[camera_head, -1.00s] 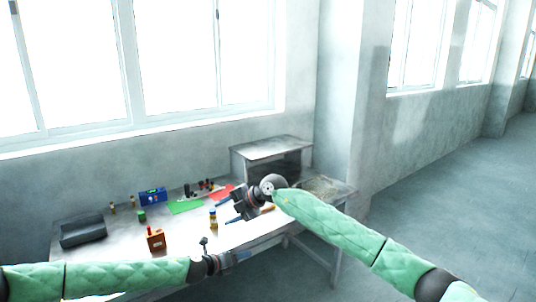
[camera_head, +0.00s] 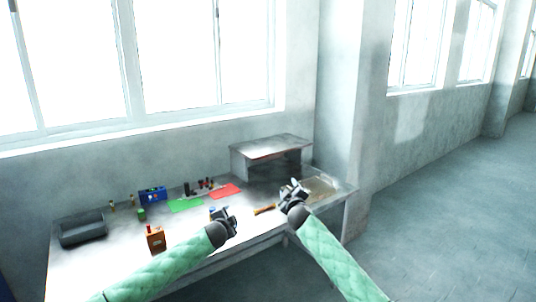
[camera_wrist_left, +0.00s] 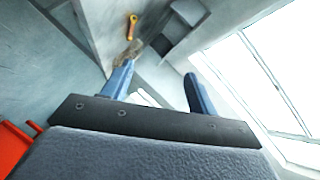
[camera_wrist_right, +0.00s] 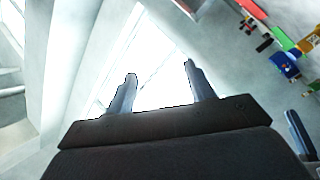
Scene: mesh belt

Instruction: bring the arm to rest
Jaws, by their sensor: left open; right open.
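My right gripper (camera_head: 292,188) is at the right part of the table in the head view, in front of the grey box-like stand. In the right wrist view its two fingers (camera_wrist_right: 160,92) are apart with nothing between them. My left gripper (camera_head: 229,219) is over the table's front middle. In the left wrist view its fingers (camera_wrist_left: 155,85) are apart and empty. Both arms have green quilted sleeves. The left gripper partly hides a small bottle behind it.
The metal table (camera_head: 100,270) carries a dark tray (camera_head: 82,229), an orange-brown box (camera_head: 156,239), a blue device (camera_head: 152,195), a green mat (camera_head: 186,205), a red mat (camera_head: 225,191) and a wooden-handled tool (camera_head: 264,209). The stand (camera_head: 271,148) is at the back right.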

